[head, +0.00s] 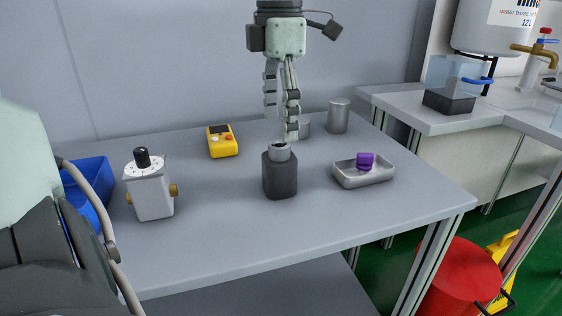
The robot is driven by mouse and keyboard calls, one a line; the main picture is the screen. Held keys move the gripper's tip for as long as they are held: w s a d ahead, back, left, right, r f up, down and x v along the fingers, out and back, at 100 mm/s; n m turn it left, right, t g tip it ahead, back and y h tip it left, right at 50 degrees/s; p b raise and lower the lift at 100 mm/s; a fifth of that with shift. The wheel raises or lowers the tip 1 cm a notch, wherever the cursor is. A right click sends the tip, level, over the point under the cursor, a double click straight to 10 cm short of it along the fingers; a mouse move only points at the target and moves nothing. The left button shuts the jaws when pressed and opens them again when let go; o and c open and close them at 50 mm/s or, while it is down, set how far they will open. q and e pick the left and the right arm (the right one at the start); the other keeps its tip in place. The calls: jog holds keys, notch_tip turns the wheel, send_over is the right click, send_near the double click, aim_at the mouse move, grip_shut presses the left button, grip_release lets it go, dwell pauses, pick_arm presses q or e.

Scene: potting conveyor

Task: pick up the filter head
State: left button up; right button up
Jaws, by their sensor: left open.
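The white block with a dial face, a black knob on top and brass side ports looks like the filter head (151,193). It stands upright at the left of the grey table. My left gripper (281,126) points down at the middle of the table, well to the right of the filter head. Its fingers are apart with nothing between them. The fingertips are just above or behind the neck of a dark bottle-shaped canister (280,175); I cannot tell whether they touch it. My right gripper is not in view.
The table (235,235) is clear in front. A blue bin (92,196) is left of the filter head. A yellow meter (222,141), a metal cup (339,117) and a metal tray (363,180) holding a purple piece (365,161) also stand here. A wall is behind.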

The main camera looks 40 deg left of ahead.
aim_at(279, 157)
pick_arm(q)
jog(key=f, duration=0.7)
jog(key=shift+s+d+f, duration=0.25)
jog(key=shift+s+d, duration=0.1)
jog(key=shift+s, duration=0.05)
jog(key=c, duration=1.5)
jog(key=shift+r, duration=0.1)
